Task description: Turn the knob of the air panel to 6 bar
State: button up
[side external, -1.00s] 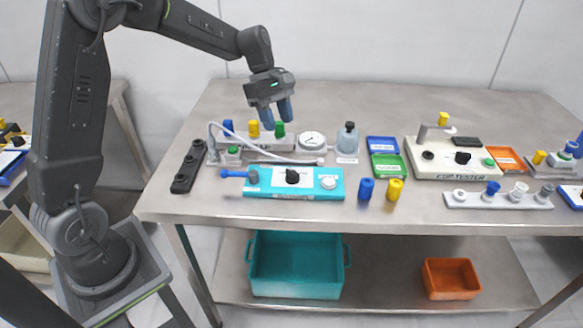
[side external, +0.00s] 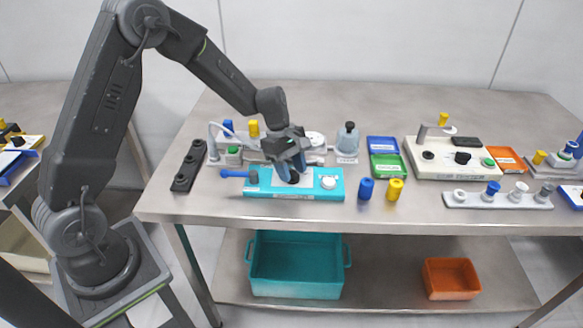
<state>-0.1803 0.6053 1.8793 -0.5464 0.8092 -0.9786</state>
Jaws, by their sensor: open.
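The air panel (side external: 260,190) is a turquoise block near the front left of the table. It has a blue lever or fitting (side external: 235,173) at its left end and a white round part (side external: 328,183) at its right. Its black knob (side external: 293,178) is in the middle and mostly hidden by my gripper. My gripper (side external: 290,173) points down over the knob with its blue fingers open. The fingers are at or just above the knob; I cannot tell whether they touch it. The round white gauge (side external: 316,138) behind is partly hidden by my gripper, and its reading is too small to tell.
Blue (side external: 366,189) and yellow (side external: 396,189) cups stand right of the panel. A black strip (side external: 188,166) lies left. The table's front edge is close.

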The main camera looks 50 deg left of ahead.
jog(key=shift+c, duration=0.3)
grip_shut()
jog(key=shift+m, duration=0.4)
jog(key=m+g, duration=0.1)
jog(key=m, duration=0.2)
jog(key=shift+m+g, duration=0.3)
jog(key=shift+g, duration=0.1)
jog(key=m, duration=0.2)
jog(key=m+g+y, duration=0.1)
jog(key=m, duration=0.1)
jog(key=shift+w+d+f+m+g, duration=0.1)
jog(key=shift+m+g, duration=0.2)
jog(key=m+y, duration=0.1)
jog(key=m, duration=0.1)
jog(key=m+g+y, duration=0.1)
jog(key=m, duration=0.2)
jog(key=shift+d, duration=0.1)
jog(key=shift+m+y, duration=0.7)
jog(key=shift+m, duration=1.3)
